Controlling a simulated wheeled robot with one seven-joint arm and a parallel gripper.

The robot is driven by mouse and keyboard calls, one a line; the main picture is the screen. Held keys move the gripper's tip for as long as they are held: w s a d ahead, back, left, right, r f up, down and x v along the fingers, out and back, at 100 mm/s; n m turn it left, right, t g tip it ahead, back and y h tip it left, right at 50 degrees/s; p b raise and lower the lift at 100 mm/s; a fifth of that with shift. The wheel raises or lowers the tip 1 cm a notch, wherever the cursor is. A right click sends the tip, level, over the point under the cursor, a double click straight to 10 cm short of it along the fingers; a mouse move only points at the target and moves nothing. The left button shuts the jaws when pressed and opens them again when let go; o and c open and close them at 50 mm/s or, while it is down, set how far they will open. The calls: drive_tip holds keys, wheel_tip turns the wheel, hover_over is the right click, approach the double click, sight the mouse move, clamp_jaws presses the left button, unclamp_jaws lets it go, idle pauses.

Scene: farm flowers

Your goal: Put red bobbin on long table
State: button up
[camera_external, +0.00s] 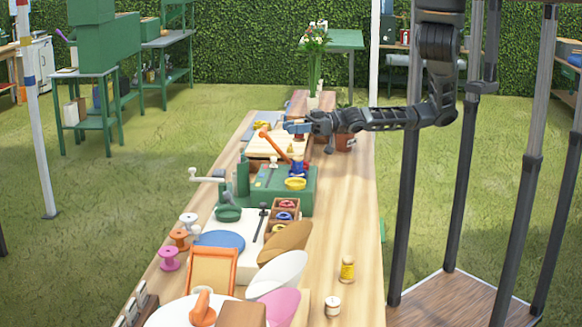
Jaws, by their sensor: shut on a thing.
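The long table (345,225) is a wooden table running away from the camera down the middle of the view. My gripper (294,127) is over its far part, reached in from the right with the arm nearly level. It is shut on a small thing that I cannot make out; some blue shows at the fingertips. I cannot pick out a red bobbin for certain. On the left edge of the table stand a white bobbin (188,220), an orange bobbin (180,238) and a pink bobbin (168,258).
Below my gripper are a wooden board (262,148) and a slanted orange tool (277,145). A green machine (290,187), a small wooden crate (285,225) and flowers (314,45) also stand on the table.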

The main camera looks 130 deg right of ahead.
drive_tip(key=shift+s+d+r, duration=0.15)
drive_tip(key=shift+s+d, duration=0.3)
drive_tip(key=shift+s, duration=0.15)
drive_tip(key=shift+f+p, duration=0.3)
drive_tip(key=shift+f, duration=4.5)
drive_tip(key=shift+f, duration=0.25)
drive_tip(key=o, duration=1)
drive_tip(key=shift+f+b, duration=0.1)
drive_tip(key=shift+b, duration=0.5)
